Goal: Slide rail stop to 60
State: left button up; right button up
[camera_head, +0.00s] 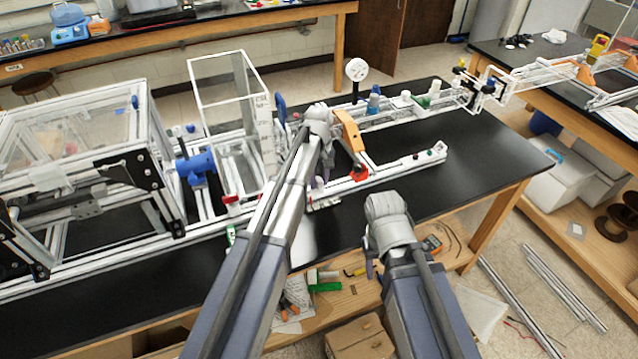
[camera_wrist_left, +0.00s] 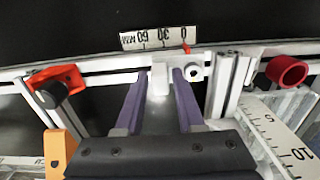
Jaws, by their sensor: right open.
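The rail stop (camera_wrist_left: 160,80) is a pale block on the metal rail (camera_wrist_left: 110,80) in the left wrist view. A small red pointer (camera_wrist_left: 184,47) stands at about the 0 mark of the white scale (camera_wrist_left: 155,36), which reads 0, 30, 60 MM upside down, with 60 to the left. My left gripper (camera_wrist_left: 161,76) has its two purple fingers on either side of the block; whether they press on it I cannot tell. In the head view my left gripper (camera_head: 321,180) is over the rail, mostly hidden by its arm. My right gripper (camera_head: 371,262) is open and empty in front of the bench edge.
An orange bracket (camera_head: 349,135) with a red-orange part (camera_head: 359,172) stands beside the rail. A clear box (camera_head: 230,110) stands behind. The black benchtop (camera_head: 470,180) is clear at right.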

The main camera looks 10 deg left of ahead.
pick_arm(q)
jog(key=shift+c, duration=0.4)
grip_shut()
dwell(0.9)
